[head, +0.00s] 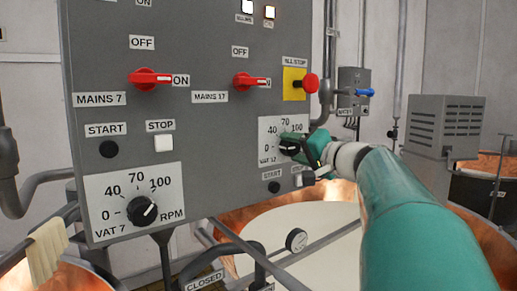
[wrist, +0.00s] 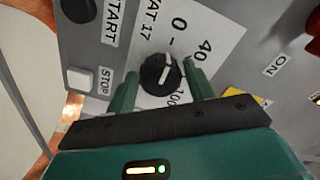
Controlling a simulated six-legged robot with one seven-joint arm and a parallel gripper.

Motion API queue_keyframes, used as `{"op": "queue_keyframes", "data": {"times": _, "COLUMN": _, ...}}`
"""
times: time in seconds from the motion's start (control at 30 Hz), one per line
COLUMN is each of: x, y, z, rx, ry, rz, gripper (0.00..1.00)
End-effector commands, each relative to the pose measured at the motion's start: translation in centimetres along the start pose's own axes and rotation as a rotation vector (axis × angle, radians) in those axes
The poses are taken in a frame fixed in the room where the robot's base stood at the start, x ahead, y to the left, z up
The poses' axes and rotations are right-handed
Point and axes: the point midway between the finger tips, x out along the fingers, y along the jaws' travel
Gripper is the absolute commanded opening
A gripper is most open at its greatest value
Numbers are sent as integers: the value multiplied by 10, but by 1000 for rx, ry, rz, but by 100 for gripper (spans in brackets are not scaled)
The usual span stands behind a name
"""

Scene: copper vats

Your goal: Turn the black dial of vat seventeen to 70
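The black dial of vat 17 (head: 288,149) sits on a white scale plate at the panel's lower right, partly hidden by my gripper (head: 303,148) in the head view. In the wrist view the dial (wrist: 158,74) lies between my two green fingers, one on each side. The fingers are apart with the knob between them; I cannot tell if either touches it. The dial's white mark seems to point toward the 0 tick. The 70 on its plate (head: 286,122) shows in the head view but is hidden in the wrist view.
The similar vat 7 dial (head: 142,210) is at the panel's lower left. A red all-stop button (head: 311,87) is above my gripper. The start button (head: 274,187) and stop button (wrist: 82,78) are close to the dial. Pipes and copper vats lie below.

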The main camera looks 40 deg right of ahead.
Motion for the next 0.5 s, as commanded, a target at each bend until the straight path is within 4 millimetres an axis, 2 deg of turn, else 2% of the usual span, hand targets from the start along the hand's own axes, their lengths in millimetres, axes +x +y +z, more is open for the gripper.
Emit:
{"op": "queue_keyframes", "data": {"times": 0.03, "x": 0, "y": 0, "z": 0, "rx": 0, "ry": 0, "rz": 0, "gripper": 43}}
{"op": "queue_keyframes", "data": {"times": 0.13, "x": 0, "y": 0, "z": 0, "rx": 0, "ry": 0, "rz": 0, "gripper": 23}}
{"op": "queue_keyframes", "data": {"times": 0.17, "x": 0, "y": 0, "z": 0, "rx": 0, "ry": 0, "rz": 0, "gripper": 20}}
{"op": "queue_keyframes", "data": {"times": 0.5, "x": 0, "y": 0, "z": 0, "rx": 37, "ry": 0, "rz": 0, "gripper": 20}}
